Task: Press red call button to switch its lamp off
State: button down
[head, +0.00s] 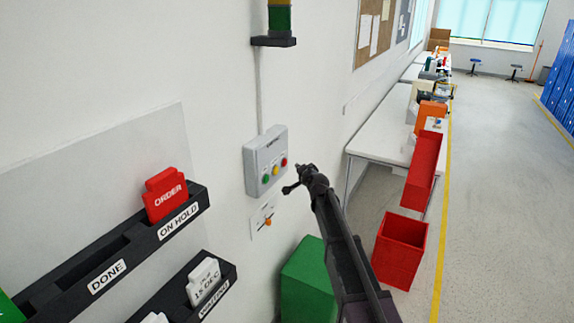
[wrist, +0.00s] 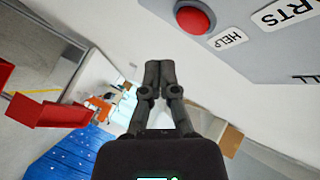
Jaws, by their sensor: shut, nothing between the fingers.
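A light grey call box (head: 262,172) is fixed to the white wall, with green, yellow and red buttons in a row. The red button (head: 284,162) is the rightmost, nearest my arm. In the wrist view the red button (wrist: 194,18) is near the top, beside a label reading HELP. My gripper (head: 288,189) is to the right of and slightly below the box, apart from it. In the wrist view my gripper (wrist: 159,66) has its fingers together, empty, below the button in the picture. The lamp tower (head: 279,18) is cut off at the top; only its green and yellow parts show.
A small plate with an orange knob (head: 268,222) is on the wall below the box. A black card rack (head: 130,243) is at left. A green bin (head: 308,280) and red bin (head: 400,250) stand low, near a white bench (head: 375,130). The floor at right is clear.

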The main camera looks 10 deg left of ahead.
jog(key=shift+s+d, duration=0.25)
jog(key=shift+d, duration=0.4)
jog(key=shift+s+d, duration=0.25)
jog(key=shift+d, duration=0.4)
jog(key=s+d+f+n+g+h, duration=0.2)
jog(key=s+d+f+g, duration=0.2)
jog(key=s+d, duration=0.4)
jog(key=s+d+f+n+g+h, duration=0.2)
jog(key=s+d+f+g, duration=0.3)
jog(key=s, duration=1.3)
jog(key=s+d+f+n+g+h, duration=0.2)
jog(key=s+d+f+g, duration=0.2)
jog(key=s+d, duration=0.8)
jog(key=shift+s+f+g+h, duration=0.4)
jog(key=shift+s+f, duration=0.25)
jog(key=shift+s, duration=0.4)
jog(key=shift+d, duration=0.1)
